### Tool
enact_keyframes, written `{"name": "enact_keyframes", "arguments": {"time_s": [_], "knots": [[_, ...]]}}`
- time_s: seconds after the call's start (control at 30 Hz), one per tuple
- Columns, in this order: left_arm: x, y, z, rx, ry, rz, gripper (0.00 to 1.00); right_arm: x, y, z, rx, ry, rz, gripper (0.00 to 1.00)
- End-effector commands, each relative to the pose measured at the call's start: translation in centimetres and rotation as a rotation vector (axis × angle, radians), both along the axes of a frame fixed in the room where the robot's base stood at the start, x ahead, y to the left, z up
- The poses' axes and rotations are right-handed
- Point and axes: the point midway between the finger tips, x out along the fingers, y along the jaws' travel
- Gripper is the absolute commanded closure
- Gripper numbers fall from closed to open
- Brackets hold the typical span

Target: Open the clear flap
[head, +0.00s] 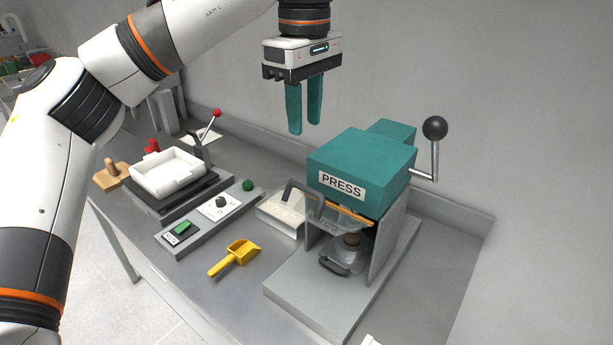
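The teal press (345,160) stands on a grey base plate on the bench, with a "PRESS" label on its front. A clear flap (336,224) is at the front opening, below an orange strip (356,216). It is see-through and its exact angle is hard to tell. A dark arched handle (303,190) shows just left of the press; I cannot tell whether it belongs to the flap. My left gripper (304,128) hangs above and behind the press, teal fingers pointing down, apart and empty, touching nothing. My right gripper is not in view.
A crank lever with a black ball (435,128) sticks out at the press's right. A dark-handled round piece (340,262) sits inside the opening. A yellow scoop (236,256), switch panel (212,212) and white tray (168,172) stand left. A wall closes the back.

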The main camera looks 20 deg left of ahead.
Motion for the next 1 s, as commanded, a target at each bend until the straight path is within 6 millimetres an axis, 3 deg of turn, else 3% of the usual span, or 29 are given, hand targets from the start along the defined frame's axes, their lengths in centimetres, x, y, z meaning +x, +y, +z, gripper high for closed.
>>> {"name": "enact_keyframes", "arguments": {"time_s": [0.17,0.6,0.8,1.0], "knots": [[0.0,0.0,-2.4,-0.001,0.006,-0.001,0.68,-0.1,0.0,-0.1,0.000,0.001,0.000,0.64],[0.0,0.0,-10.1,-0.002,0.004,0.001,0.68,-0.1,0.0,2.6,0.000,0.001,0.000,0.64],[0.0,-0.1,-11.5,-0.004,0.001,0.000,0.68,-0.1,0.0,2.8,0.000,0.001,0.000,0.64],[0.1,-0.1,-11.7,-0.004,0.000,0.001,0.68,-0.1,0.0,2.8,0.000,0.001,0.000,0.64]]}}
